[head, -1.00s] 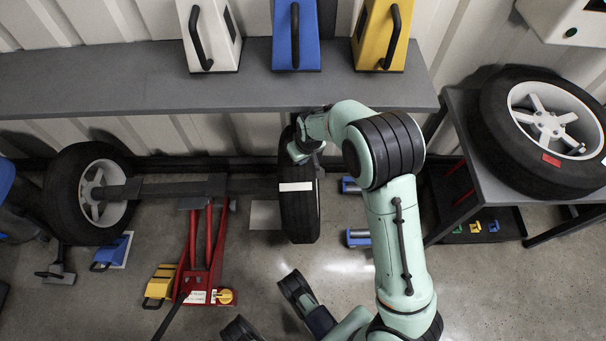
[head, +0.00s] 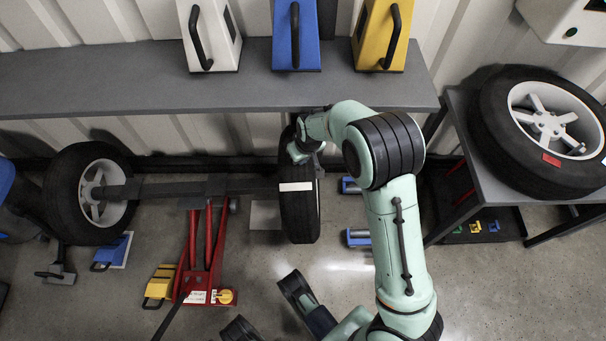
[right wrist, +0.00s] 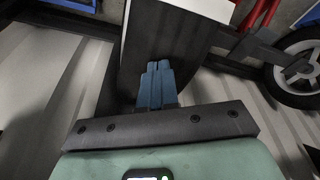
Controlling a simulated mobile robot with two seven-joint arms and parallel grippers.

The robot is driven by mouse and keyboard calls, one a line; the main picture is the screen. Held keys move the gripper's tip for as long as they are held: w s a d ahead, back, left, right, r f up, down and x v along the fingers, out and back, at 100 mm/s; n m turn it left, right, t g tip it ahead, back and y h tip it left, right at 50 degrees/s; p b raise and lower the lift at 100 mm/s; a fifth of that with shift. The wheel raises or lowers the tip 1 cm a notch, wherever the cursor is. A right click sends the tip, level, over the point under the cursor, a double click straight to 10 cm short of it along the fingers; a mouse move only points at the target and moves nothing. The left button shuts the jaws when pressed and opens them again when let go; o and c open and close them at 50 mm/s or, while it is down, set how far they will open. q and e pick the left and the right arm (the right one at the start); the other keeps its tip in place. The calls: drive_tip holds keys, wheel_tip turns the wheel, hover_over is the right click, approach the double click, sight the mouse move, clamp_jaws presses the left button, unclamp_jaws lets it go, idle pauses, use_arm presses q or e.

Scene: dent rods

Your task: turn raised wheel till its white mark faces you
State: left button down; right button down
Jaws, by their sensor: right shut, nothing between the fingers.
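The raised wheel (head: 300,220) is the dark tyre at the middle, seen nearly edge-on at the right end of the axle. Its white mark (head: 296,187) lies across the tread on the side towards me, about mid-height in the head view. My right gripper (head: 303,152) is at the tyre's upper part, beyond the mark; its fingertips are hard to make out there. In the right wrist view its blue fingers (right wrist: 157,85) are together and empty, in front of the dark tread (right wrist: 165,35). I cannot tell whether they touch it.
A red jack (head: 203,250) stands under the axle (head: 160,188), with another wheel (head: 90,195) at its left end. A grey shelf (head: 130,90) runs behind. A loose wheel (head: 490,120) lies on the right-hand table (head: 450,105). Floor right of the raised wheel is partly clear.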

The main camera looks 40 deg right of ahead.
sight(302, 190)
drive_tip(key=shift+f, duration=0.2)
drive_tip(key=shift+f, duration=0.25)
drive_tip(key=shift+s+a, duration=0.25)
drive_tip(key=shift+s, duration=0.05)
drive_tip(key=shift+s+a+f+p, duration=0.3)
drive_tip(key=shift+s+a, duration=0.15)
drive_tip(key=shift+s, duration=0.15)
drive_tip(key=shift+s+a+f+p, duration=0.3)
drive_tip(key=shift+s+a, duration=0.15)
drive_tip(key=shift+s, duration=0.1)
drive_tip(key=shift+s+a+f, duration=0.15)
drive_tip(key=shift+s+a+f, duration=0.1)
drive_tip(key=shift+s+a+f+p, duration=0.25)
drive_tip(key=shift+s+a+f, duration=0.2)
drive_tip(key=shift+s, duration=0.2)
drive_tip(key=shift+s+a+f+p, duration=0.2)
drive_tip(key=shift+s+a+f, duration=0.15)
drive_tip(key=shift+s+a, duration=0.25)
drive_tip(key=shift+f, duration=0.1)
